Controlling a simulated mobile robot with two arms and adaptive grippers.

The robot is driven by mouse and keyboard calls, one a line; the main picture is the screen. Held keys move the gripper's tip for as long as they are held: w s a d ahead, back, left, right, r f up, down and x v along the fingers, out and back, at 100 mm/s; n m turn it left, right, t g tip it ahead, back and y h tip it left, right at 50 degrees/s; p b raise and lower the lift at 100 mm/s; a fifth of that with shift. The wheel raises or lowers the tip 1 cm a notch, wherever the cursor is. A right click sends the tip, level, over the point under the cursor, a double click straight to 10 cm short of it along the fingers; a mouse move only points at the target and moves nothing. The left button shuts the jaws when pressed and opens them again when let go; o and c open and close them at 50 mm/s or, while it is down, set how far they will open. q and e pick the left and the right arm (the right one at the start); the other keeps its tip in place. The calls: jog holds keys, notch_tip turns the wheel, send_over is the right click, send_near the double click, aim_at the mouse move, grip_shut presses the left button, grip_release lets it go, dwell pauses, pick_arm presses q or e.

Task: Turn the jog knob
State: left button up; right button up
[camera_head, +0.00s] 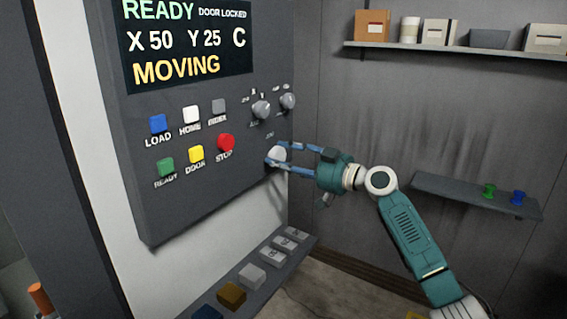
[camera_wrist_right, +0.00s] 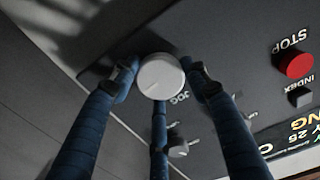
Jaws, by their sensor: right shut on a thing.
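The jog knob (camera_head: 277,153) is a pale round knob low on the right side of the dark control panel (camera_head: 190,200). My right gripper (camera_head: 279,159) reaches it from the right and is shut on it, its blue fingers on either side. In the right wrist view the jog knob (camera_wrist_right: 161,76) sits between the fingertips of the right gripper (camera_wrist_right: 165,80), with a thin pointer line on its face and "JOG" printed beside it. The panel display (camera_head: 190,40) reads READY, DOOR LOCKED, X 50, Y 25, C, MOVING. My left gripper is not in view.
Two grey knobs (camera_head: 261,109) sit just above the jog knob. The red STOP button (camera_head: 226,142) is close to its left, among several coloured buttons. A ledge (camera_head: 262,262) with blocks runs below the panel. A shelf (camera_head: 450,190) with small green and blue items is behind my right arm.

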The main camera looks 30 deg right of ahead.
jog(key=m, duration=0.2)
jog(key=r+m, duration=0.1)
jog(key=shift+d+m, duration=0.15)
jog(key=shift+m, duration=0.25)
jog(key=m, duration=0.4)
jog(key=shift+d+r+m, duration=0.1)
jog(key=shift+m, duration=0.2)
jog(key=m+p, duration=0.2)
jog(key=m, duration=0.3)
jog(key=shift+p, duration=0.3)
jog(key=m+p, duration=0.1)
jog(key=m, duration=0.2)
jog(key=shift+p, duration=0.4)
jog(key=shift+f+m+p, duration=0.2)
jog(key=shift+m+p, duration=0.3)
jog(key=shift+m, duration=0.5)
jog(key=shift+f, duration=0.1)
jog(key=o, duration=1.1)
jog(key=shift+c, duration=0.2)
jog(key=shift+o, duration=0.4)
jog(key=shift+w+f, duration=0.1)
jog(key=shift+f, duration=0.15)
